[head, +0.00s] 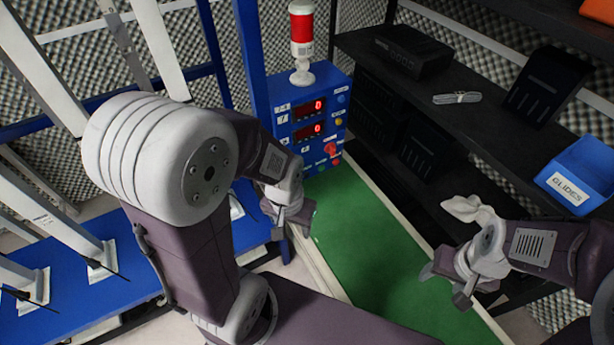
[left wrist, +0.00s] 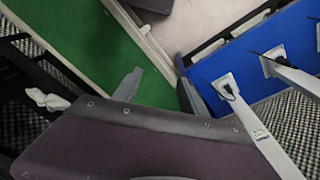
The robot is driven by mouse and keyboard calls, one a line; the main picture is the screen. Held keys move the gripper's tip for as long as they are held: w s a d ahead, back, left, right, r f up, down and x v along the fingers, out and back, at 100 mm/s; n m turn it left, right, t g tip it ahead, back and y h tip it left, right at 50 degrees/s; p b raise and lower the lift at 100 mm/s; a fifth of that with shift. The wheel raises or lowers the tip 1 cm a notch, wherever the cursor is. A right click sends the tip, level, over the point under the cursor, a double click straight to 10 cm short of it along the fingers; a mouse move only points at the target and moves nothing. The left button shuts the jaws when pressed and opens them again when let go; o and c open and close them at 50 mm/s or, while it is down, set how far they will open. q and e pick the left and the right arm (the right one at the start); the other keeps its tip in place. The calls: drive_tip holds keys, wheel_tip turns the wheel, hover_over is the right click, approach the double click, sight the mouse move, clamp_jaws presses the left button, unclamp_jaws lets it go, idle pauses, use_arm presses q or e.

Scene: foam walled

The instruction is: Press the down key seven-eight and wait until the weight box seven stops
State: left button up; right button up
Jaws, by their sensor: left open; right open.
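A blue control panel (head: 296,122) stands at the back centre in the head view. It has two red number displays; the upper display (head: 308,108) and the lower display (head: 310,130) each seem to read 0. Small coloured buttons (head: 339,121) and a red knob (head: 331,149) sit on its right side and lower part. The key labels are too small to read. My left gripper (head: 290,217) is open and empty, in front of and below the panel, apart from it. My right gripper (head: 454,285) is open at the lower right, far from the panel. I cannot make out weight box seven.
A red and white signal lamp (head: 301,35) stands on the panel. A green strip (head: 372,245) runs below it. Dark shelves on the right hold a blue GLIDES bin (head: 577,176) and a white cloth (head: 468,209). A blue platform (head: 90,305) with pale posts lies left.

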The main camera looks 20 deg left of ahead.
use_arm(q)
clamp_jaws()
idle(1.1)
drive_tip(key=shift+f, duration=0.1)
idle(0.5)
